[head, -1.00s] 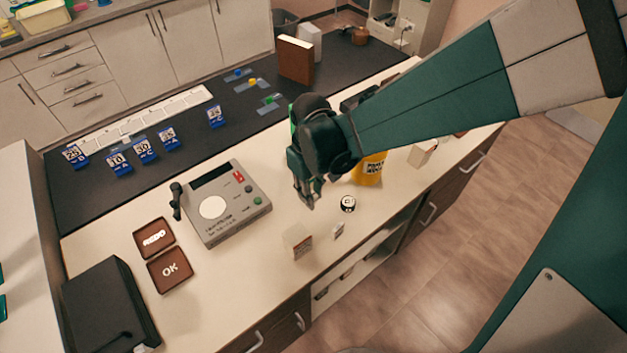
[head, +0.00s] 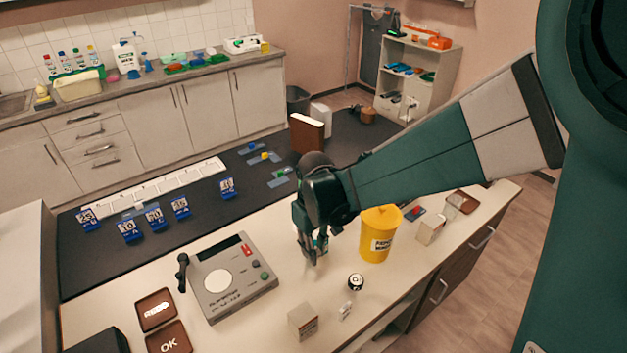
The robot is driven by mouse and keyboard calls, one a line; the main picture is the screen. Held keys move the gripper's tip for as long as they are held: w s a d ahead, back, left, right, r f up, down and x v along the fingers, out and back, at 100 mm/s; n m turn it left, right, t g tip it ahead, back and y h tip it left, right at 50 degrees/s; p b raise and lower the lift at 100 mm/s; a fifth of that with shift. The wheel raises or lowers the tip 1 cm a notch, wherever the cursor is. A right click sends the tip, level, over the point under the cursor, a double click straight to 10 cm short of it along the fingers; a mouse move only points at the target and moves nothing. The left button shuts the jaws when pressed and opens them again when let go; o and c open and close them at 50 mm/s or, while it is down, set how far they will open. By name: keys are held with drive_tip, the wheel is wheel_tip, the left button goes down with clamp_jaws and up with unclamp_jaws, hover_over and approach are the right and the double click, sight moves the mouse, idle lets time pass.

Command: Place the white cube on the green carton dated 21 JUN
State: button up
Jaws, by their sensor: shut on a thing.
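My gripper (head: 313,255) is over the pale counter, left of the yellow bin. Its jaws are shut on a small pale thing, mostly hidden by the fingers; it may be the white cube, but I cannot confirm this. No green carton with a readable 21 JUN date shows. A pale carton (head: 303,322) with a small reddish label stands at the counter's front. A smaller whitish item (head: 345,311) is to its right. Another pale carton (head: 431,230) stands right of the bin. Their dates are too small to read.
A grey device (head: 232,278) and brown REDO (head: 156,310) and OK (head: 170,340) trays lie left. A yellow bin (head: 380,235) and black-and-white round item (head: 356,282) are close to my gripper. Blue number signs (head: 154,218) stand on the dark surface behind.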

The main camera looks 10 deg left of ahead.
drive_tip(key=w+a+r+p, duration=0.2)
drive_tip(key=w+r, duration=0.2)
drive_tip(key=w, duration=0.6)
drive_tip(key=w+a+r+p, duration=0.2)
drive_tip(key=w+r+p, duration=0.1)
drive_tip(key=w, duration=0.7)
drive_tip(key=w+a+r+p, duration=0.2)
drive_tip(key=w+r, duration=0.3)
drive_tip(key=w, duration=0.6)
drive_tip(key=shift+a+r+p, duration=0.25)
drive_tip(key=shift+r+p, duration=0.15)
drive_tip(key=shift+p, duration=0.15)
drive_tip(key=shift+f, duration=3.15)
drive_tip(key=shift+f+p, duration=0.3)
drive_tip(key=shift+f, duration=1.6)
drive_tip(key=shift+f, duration=0.1)
